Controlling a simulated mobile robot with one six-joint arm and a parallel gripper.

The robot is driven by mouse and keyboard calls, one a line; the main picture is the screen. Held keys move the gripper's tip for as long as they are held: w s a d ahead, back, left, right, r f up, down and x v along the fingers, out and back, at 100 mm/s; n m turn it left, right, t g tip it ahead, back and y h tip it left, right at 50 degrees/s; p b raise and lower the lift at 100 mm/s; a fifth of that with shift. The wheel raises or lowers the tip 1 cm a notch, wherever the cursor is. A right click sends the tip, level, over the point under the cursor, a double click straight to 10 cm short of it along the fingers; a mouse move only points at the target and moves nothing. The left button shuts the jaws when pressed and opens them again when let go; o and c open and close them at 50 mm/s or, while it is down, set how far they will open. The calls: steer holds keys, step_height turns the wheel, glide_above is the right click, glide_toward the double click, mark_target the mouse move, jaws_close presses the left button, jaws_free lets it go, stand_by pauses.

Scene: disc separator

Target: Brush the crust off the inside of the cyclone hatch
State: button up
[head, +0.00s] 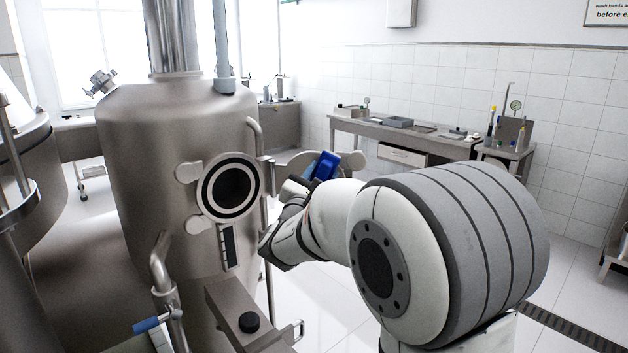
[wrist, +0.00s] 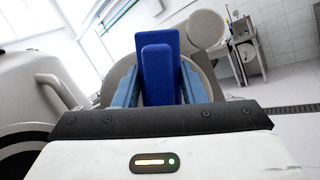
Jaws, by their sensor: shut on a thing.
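The steel cyclone (head: 165,150) stands left of centre in the head view. Its round port (head: 232,187) has a black-and-white rim and is uncovered. The hatch door (head: 293,158) stands swung open to the right of the port, partly hidden by my gripper. In the wrist view the grey door (wrist: 205,75) is behind the brush. My gripper (wrist: 160,85) is shut on a blue brush (wrist: 158,62), which also shows in the head view (head: 325,165). The brush is in front of the door; I cannot tell if they touch. No crust can be made out.
A pipe handle (head: 160,262) and a steel bracket with a black knob (head: 249,322) stand at the cyclone's lower front. Another steel vessel (head: 25,150) is at the far left. A steel bench (head: 400,132) runs along the back wall. The floor between is clear.

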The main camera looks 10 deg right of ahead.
steer(key=shift+w+b, duration=0.1)
steer(key=shift+b, duration=0.2)
steer(key=shift+w+a+r, duration=0.1)
steer(key=shift+w+a, duration=0.35)
steer(key=shift+a, duration=0.45)
steer(key=shift+w+a, duration=0.45)
steer(key=shift+a, duration=0.4)
steer(key=shift+s+a+f+b, duration=0.2)
steer(key=shift+s+b, duration=0.05)
steer(key=shift+b, duration=0.15)
steer(key=shift+s+a+r+b, duration=0.1)
steer(key=shift+s+a+b, duration=0.2)
steer(key=shift+s, duration=0.45)
steer(key=shift+s+a+f+b, duration=0.1)
steer(key=shift+s+a, duration=0.3)
steer(key=shift+s, duration=0.4)
steer(key=shift+s+a+r+b, duration=0.1)
steer(key=shift+s+a+b, duration=0.2)
steer(key=shift+s, duration=0.45)
steer(key=shift+a, duration=0.1)
